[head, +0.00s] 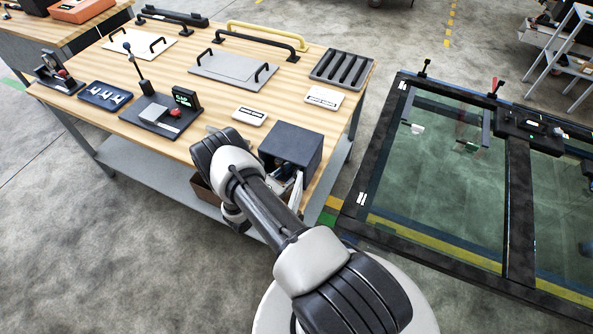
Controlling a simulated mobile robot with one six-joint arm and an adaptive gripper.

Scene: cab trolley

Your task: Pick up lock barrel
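I cannot single out a lock barrel for certain at this size. A dark blue tray (105,96) on the left of the wooden bench holds small silvery pieces whose kind I cannot tell. Right of it is a dark fixture (160,115) with an upright lever, a grey block and a small red part. At the far left stands a small dark device (58,74) with a red part. My arm reaches over the bench's front edge. My gripper's fingers cannot be made out; the arm hides part of the area in front of the dark box.
The wooden bench (210,92) carries grey plates with handles, a yellow handle (268,35), a slotted dark tray (342,68) and white labels. A dark box (291,145) stands near its right front corner. A large glazed frame (510,211) lies at right. Floor at left is clear.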

